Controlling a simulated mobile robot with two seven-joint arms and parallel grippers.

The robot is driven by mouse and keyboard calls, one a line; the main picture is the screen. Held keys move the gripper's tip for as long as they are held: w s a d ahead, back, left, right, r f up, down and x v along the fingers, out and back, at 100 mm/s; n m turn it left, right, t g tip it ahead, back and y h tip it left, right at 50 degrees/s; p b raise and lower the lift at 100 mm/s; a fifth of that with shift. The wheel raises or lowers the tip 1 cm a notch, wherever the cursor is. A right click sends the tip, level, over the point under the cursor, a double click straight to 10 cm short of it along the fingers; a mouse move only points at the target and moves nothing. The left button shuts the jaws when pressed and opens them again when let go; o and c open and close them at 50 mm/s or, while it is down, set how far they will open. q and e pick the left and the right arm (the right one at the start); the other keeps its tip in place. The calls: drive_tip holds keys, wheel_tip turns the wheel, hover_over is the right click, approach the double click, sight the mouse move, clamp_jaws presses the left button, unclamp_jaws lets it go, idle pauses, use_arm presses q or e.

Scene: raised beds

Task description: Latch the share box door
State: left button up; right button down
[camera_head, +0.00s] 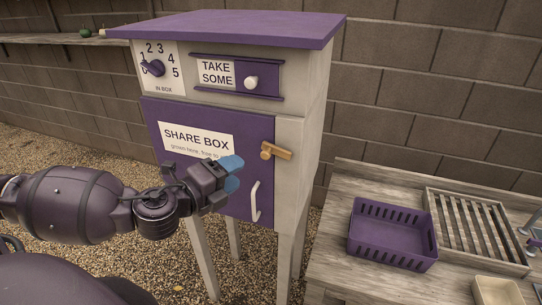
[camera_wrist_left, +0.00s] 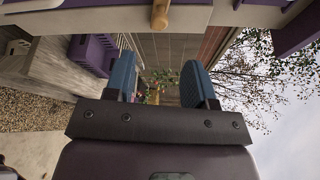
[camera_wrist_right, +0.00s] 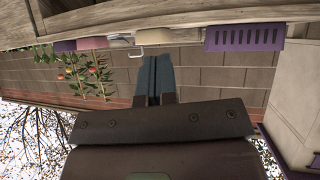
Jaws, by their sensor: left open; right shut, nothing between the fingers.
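The share box door (camera_head: 185,118) is purple, with a white sign and a white handle (camera_head: 256,202), and looks closed against the pale cabinet. The wooden latch (camera_head: 280,152) sits at the door's right edge, its bar roughly level and mostly over the pale post, with a peg sticking out. Whether the bar overlaps the door is unclear. In the left wrist view the peg (camera_wrist_left: 160,14) is at top centre, beyond the fingertips. My left gripper (camera_head: 236,174) is open and empty in front of the door, left of and below the latch. My right gripper (camera_wrist_right: 157,78) is shut and empty, away from the box.
A wooden bench (camera_head: 337,238) stands right of the box, holding a purple basket (camera_head: 392,262), a slatted tray (camera_head: 431,205) and a cream container (camera_head: 497,291). A knob (camera_head: 251,82) and dial (camera_head: 155,68) are above the door. A block wall (camera_head: 420,90) stands behind.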

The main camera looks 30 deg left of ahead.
sight(264, 156)
use_arm(q)
drive_tip(key=shift+w+d+f+p, duration=0.25)
drive_tip(key=shift+w+p, duration=0.1)
drive_tip(key=shift+w, duration=1.4)
drive_tip(key=shift+w+d+f+p, duration=0.1)
drive_tip(key=shift+w+d+p, duration=0.2)
drive_tip(key=shift+w, duration=1.5)
drive_tip(key=shift+w+d+f+p, duration=0.2)
drive_tip(key=shift+w+p, duration=0.2)
drive_tip(key=shift+w, duration=1.35)
use_arm(e)
drive_tip(key=shift+s+r, duration=0.4)
use_arm(q)
drive_tip(key=shift+c, duration=0.3)
